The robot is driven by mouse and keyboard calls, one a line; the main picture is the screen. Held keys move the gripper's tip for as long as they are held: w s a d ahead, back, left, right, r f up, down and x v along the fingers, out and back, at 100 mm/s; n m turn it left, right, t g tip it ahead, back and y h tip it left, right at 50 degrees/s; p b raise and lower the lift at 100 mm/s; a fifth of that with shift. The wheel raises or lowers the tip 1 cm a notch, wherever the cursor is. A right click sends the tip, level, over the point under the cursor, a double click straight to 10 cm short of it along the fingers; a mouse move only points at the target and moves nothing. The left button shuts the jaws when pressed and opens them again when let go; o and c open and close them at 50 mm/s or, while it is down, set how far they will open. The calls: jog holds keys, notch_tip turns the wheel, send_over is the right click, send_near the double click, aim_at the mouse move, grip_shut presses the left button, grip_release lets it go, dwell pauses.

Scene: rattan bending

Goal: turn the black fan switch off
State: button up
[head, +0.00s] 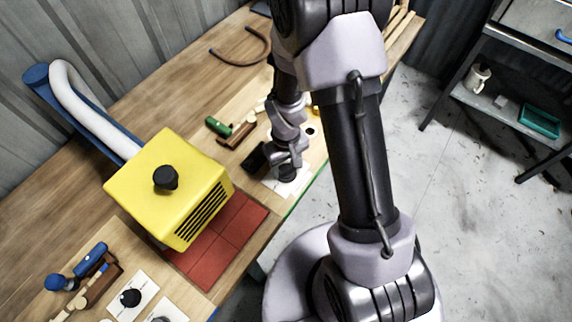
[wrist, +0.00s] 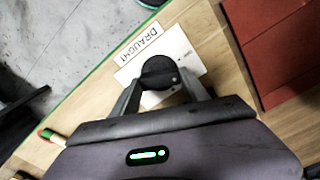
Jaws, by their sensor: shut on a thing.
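The black fan switch (wrist: 159,71) is a round dark knob on a white plate (wrist: 184,48) marked DRAUGHT in the wrist view. My gripper (wrist: 162,86) has one finger on each side of the knob and is shut on it. In the head view my gripper (head: 286,172) is low over the bench at the plate (head: 273,184), and the arm hides most of the knob. Which way the switch is set cannot be read.
A yellow box (head: 165,180) with a black knob on top and a white hose stands on red tiles (head: 240,222) to the left. Another black knob (head: 130,298) sits on a plate at the front left. A green-handled tool (head: 217,127) lies behind my gripper. The bench edge is close.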

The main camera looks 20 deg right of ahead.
aim_at(286, 168)
jog(key=n, duration=0.4)
jog(key=shift+n, duration=0.3)
dwell(0.4)
jog(key=o, duration=1.4)
notch_tip(286, 168, up, 17)
jog(key=p, duration=0.5)
jog(key=shift+r, duration=0.2)
